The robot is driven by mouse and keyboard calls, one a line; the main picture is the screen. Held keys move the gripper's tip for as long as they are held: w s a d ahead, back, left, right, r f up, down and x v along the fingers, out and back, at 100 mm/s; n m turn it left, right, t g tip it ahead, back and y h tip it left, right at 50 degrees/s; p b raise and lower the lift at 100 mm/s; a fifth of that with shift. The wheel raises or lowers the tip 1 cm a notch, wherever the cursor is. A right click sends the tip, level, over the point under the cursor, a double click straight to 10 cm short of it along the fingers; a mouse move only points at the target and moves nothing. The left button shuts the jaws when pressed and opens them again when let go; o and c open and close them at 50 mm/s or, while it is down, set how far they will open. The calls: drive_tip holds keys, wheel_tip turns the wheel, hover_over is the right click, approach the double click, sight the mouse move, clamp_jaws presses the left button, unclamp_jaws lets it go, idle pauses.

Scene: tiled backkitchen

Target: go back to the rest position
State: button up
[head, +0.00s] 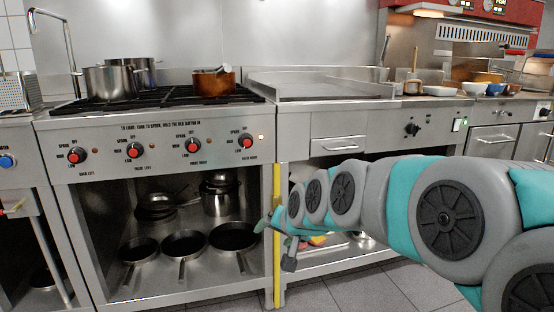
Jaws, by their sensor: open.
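My arm, grey and teal, reaches in from the right side of the head view toward the middle. My gripper (283,243) is at its far end, low in front of the yellow vertical strip between the stove and the griddle unit. It is small and partly hidden by my own arm links. Its fingers are apart and I see nothing held between them. It appears clear of the stove front, though the exact gap to the strip cannot be told.
A gas stove (160,142) with red knobs carries steel pots (110,82) and a copper pot (214,83). Several pans (184,243) lie on its lower shelf. A griddle (318,85) stands to the right, with bowls (474,88) beyond. Tiled floor (365,292) is free in front.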

drive_tip(key=s+d+f+g+h+p, duration=0.1)
drive_tip(key=s+d, duration=0.4)
drive_tip(key=s, duration=0.7)
drive_tip(key=s+d+f+n+g+h+p, duration=0.1)
drive_tip(key=s+d+f+g, duration=0.3)
drive_tip(key=s, duration=0.8)
drive_tip(key=s+d+f+n+g+h+p, duration=0.1)
drive_tip(key=s+d+g, duration=0.4)
drive_tip(key=s, duration=0.7)
drive_tip(key=shift+s+d+f+h+p, duration=0.2)
drive_tip(key=shift+d+f+h+p, duration=0.3)
drive_tip(key=shift+d+f, duration=0.4)
